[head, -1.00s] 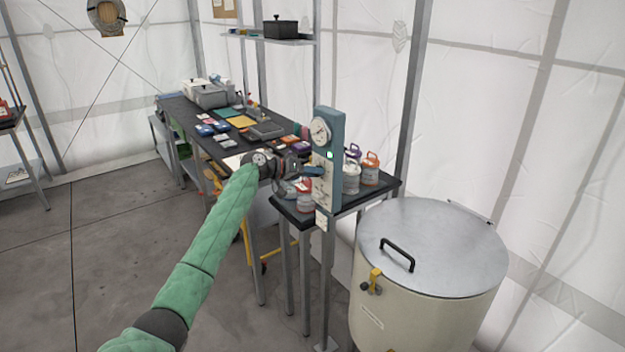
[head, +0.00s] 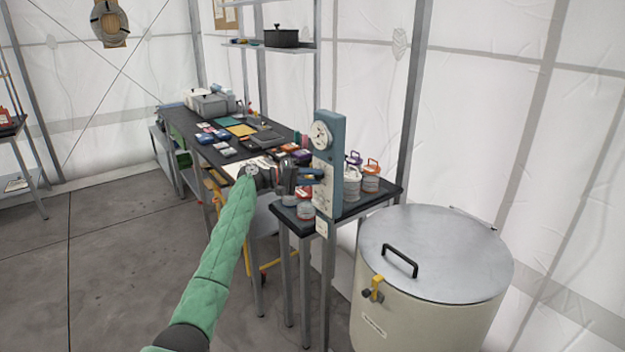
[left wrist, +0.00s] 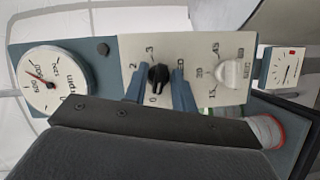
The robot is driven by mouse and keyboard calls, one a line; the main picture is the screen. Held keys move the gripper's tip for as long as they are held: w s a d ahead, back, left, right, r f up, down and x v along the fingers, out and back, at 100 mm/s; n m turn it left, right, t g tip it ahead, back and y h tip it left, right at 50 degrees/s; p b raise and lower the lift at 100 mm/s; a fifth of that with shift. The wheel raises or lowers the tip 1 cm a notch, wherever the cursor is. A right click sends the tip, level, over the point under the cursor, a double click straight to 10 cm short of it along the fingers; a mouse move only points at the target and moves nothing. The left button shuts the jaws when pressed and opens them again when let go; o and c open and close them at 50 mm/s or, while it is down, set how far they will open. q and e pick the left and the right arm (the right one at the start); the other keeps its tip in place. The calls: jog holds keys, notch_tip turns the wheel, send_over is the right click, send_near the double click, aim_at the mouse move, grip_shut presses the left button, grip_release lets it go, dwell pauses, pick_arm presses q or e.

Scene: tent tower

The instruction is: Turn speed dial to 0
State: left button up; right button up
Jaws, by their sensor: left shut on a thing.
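The speed dial is a black knob (left wrist: 158,75) on a pale plate marked with numbers, including 0, 2 and 3, in the left wrist view. My left gripper (left wrist: 159,90) is shut on this knob, one blue finger on each side. The fingers hide part of the scale, and I cannot tell exactly where the knob points. The blue-grey control panel (head: 325,135) stands upright in the head view, with my left gripper (head: 317,176) at its face. A round rpm gauge (left wrist: 48,83) with a red needle sits on the panel. My right gripper is out of view.
A pale timer dial (left wrist: 229,73) is close beside the knob. Jars (head: 371,178) stand behind the panel on a small dark table (head: 385,193). A large lidded drum (head: 440,245) is at right. A long cluttered bench (head: 205,150) is behind. Floor at left is clear.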

pick_arm(q)
jog(key=shift+w+a+r, duration=0.1)
jog(key=shift+r, duration=0.05)
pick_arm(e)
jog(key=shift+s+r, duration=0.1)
pick_arm(q)
jog(key=o, duration=0.6)
jog(key=shift+o, duration=0.2)
